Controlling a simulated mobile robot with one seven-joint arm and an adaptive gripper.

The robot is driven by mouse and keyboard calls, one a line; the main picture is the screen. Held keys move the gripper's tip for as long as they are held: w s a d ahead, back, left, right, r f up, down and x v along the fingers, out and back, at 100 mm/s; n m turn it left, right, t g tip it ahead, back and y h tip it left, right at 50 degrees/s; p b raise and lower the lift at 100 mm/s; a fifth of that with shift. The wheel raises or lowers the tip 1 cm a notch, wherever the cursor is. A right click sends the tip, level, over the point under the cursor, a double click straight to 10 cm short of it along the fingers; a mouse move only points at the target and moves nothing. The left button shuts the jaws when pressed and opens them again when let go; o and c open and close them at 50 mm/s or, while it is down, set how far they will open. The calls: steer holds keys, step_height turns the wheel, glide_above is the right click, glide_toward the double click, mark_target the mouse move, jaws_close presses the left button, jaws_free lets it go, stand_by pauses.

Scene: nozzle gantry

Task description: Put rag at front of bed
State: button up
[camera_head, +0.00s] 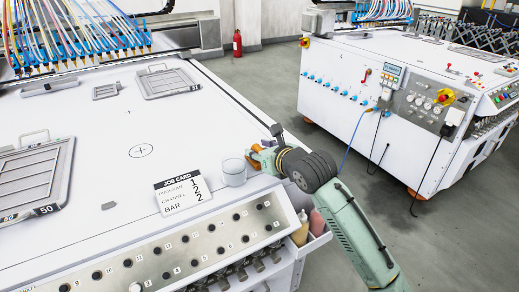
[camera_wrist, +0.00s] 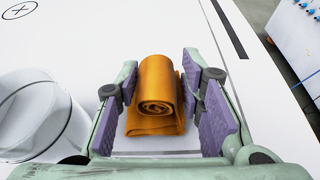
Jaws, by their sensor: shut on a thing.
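The orange rolled rag (camera_wrist: 157,95) sits between the two purple-padded fingers of my gripper (camera_wrist: 159,78) in the wrist view. My gripper is shut on it, with a finger on each side of the roll. In the head view a small bit of orange rag (camera_head: 254,160) shows beside my gripper (camera_head: 263,151), at the near right edge of the white bed (camera_head: 110,130). Most of the rag is hidden there by the gripper. I cannot tell whether the rag touches the bed surface.
A clear cup (camera_head: 234,173) stands close to the left of my gripper, also large in the wrist view (camera_wrist: 35,120). A job card (camera_head: 180,193) lies left of it. Metal frames (camera_head: 168,82) lie farther back. Bottles (camera_head: 300,232) sit in a side holder. The bed's middle is mostly clear.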

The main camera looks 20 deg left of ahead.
steer(key=shift+f+b, duration=0.2)
steer(key=shift+b, duration=0.1)
steer(key=o, duration=1.1)
steer(key=shift+r, duration=0.1)
steer(key=shift+r+p, duration=0.25)
steer(key=shift+p, duration=0.15)
steer(key=b+v, duration=0.3)
steer(key=v, duration=0.7)
steer(key=shift+s+d, duration=0.15)
steer(key=shift+d, duration=0.15)
steer(key=shift+s+d+r+b, duration=0.3)
steer(key=shift+s+d, duration=0.1)
